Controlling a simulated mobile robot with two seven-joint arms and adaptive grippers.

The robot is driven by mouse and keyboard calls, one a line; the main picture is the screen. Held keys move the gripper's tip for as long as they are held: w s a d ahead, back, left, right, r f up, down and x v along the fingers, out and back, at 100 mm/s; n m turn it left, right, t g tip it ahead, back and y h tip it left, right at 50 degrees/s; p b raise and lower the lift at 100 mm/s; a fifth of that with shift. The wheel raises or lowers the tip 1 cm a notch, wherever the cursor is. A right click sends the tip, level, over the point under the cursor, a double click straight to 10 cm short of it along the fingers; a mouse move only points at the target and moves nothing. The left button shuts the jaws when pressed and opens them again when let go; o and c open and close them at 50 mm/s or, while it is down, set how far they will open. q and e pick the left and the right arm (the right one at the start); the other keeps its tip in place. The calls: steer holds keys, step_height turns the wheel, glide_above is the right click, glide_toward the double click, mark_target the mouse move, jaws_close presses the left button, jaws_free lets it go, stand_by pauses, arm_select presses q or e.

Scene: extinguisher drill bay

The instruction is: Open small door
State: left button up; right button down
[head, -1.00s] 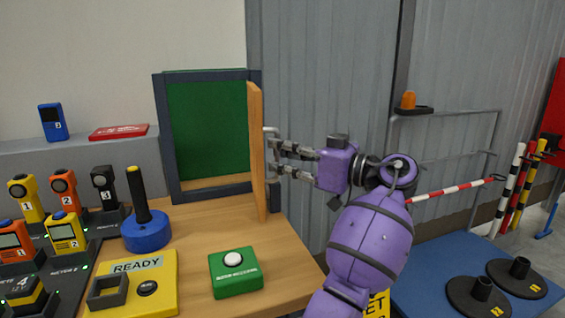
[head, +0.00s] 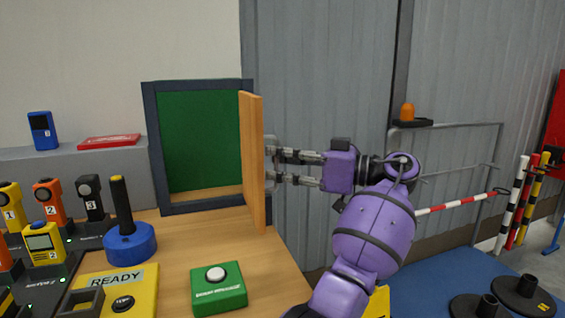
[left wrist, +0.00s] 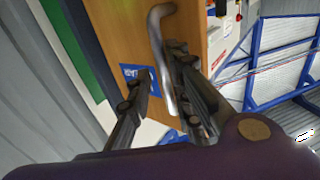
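The small wooden door (head: 256,165) stands swung out from a dark-framed opening with a green back (head: 200,140), seen nearly edge-on in the head view. Its grey bar handle is on the outer face, to the right; it shows clearly in the left wrist view as a bent metal handle (left wrist: 157,25). My left gripper (head: 277,167) is at this outer face, its two fingers apart. In the left wrist view the handle runs between the fingers, close to the right finger, with a gap to the left one. My right gripper is not in view.
A green box with a white button (head: 219,288), a blue-based black post (head: 130,243) and a yellow READY panel (head: 118,287) stand on the wooden table. Several numbered devices crowd the left. A blue surface with black bases (head: 523,294) lies at right.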

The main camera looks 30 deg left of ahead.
arm_select(q)
steer(key=shift+o, duration=1)
steer(key=shift+w+a+f, duration=0.2)
steer(key=shift+w+a, duration=0.05)
steer(key=shift+a, duration=0.1)
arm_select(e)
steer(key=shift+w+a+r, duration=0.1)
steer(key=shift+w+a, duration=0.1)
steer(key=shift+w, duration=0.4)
arm_select(q)
steer(key=shift+d, duration=0.1)
steer(key=w+d, duration=0.2)
steer(key=d, duration=0.9)
steer(key=shift+d, duration=0.4)
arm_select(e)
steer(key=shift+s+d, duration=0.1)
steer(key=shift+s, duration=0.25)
